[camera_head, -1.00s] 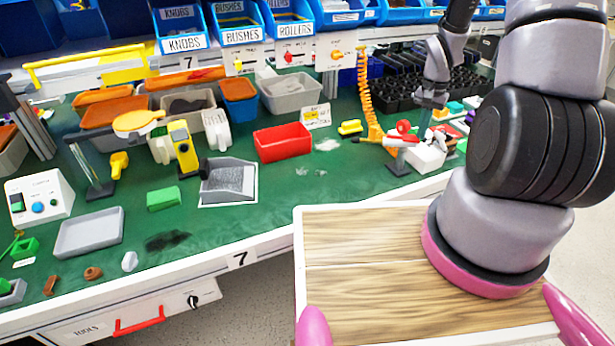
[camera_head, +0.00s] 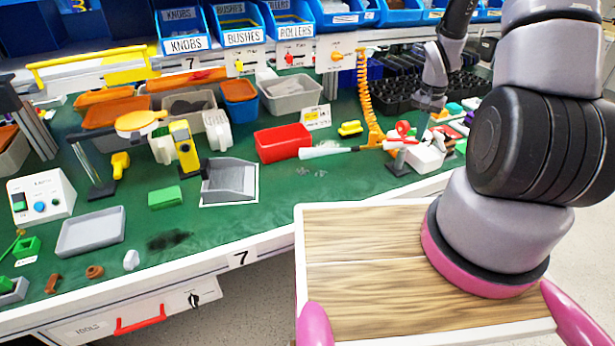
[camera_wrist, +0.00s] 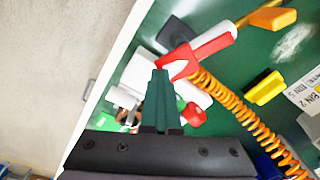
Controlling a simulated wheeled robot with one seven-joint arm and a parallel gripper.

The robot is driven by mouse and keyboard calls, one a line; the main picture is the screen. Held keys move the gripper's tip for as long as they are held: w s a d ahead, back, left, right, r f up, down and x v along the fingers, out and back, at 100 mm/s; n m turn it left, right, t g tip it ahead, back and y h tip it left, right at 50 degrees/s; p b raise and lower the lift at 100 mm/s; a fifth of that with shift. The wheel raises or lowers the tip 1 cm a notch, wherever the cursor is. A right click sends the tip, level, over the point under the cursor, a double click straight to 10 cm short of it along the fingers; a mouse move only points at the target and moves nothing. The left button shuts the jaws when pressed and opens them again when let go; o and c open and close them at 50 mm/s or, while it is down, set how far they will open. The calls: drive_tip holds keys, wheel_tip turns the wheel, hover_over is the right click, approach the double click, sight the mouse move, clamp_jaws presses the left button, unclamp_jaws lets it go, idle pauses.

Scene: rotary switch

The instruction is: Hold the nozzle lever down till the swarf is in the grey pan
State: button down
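The red and white nozzle (camera_head: 398,140) stands on a dark foot at the right of the green bench, with an orange coiled hose (camera_head: 364,88). A whitish streak (camera_head: 328,151) extends left from its tip. My gripper (camera_head: 430,104) is above and behind it; in the wrist view its fingers (camera_wrist: 161,78) are together, tips at the red lever (camera_wrist: 179,66), and contact is hard to judge. A pale swarf patch (camera_wrist: 292,42) shows there. Faint pale bits (camera_head: 312,172) lie left of the nozzle. The grey pan (camera_head: 229,180) sits further left, open side toward the bench front.
A red bin (camera_head: 283,143) stands behind the streak, between pan and nozzle. A yellow block (camera_head: 350,128) lies near the hose. A white box (camera_head: 425,158) is beside the nozzle. A flat grey tray (camera_head: 90,232) and a green block (camera_head: 165,197) are left.

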drive_tip(key=shift+s+a+f+g, duration=0.15)
drive_tip(key=shift+s+f, duration=0.35)
drive_tip(key=shift+f, duration=0.3)
drive_tip(key=shift+s+a+f+g, duration=0.15)
drive_tip(key=shift+s+f, duration=0.35)
drive_tip(key=shift+f, duration=0.3)
drive_tip(key=shift+w+f, duration=0.15)
drive_tip(key=shift+w, duration=0.1)
drive_tip(key=shift+w+a+r, duration=0.1)
drive_tip(key=shift+w+r, duration=0.1)
drive_tip(key=shift+r, duration=0.95)
drive_tip(key=shift+w+a+r, duration=0.1)
drive_tip(key=shift+w+r, duration=0.05)
drive_tip(key=shift+r, duration=1)
drive_tip(key=shift+d+r, duration=0.15)
drive_tip(key=shift+r, duration=0.7)
drive_tip(key=shift+d+r, duration=0.15)
drive_tip(key=shift+r, duration=0.65)
drive_tip(key=shift+w, duration=0.1)
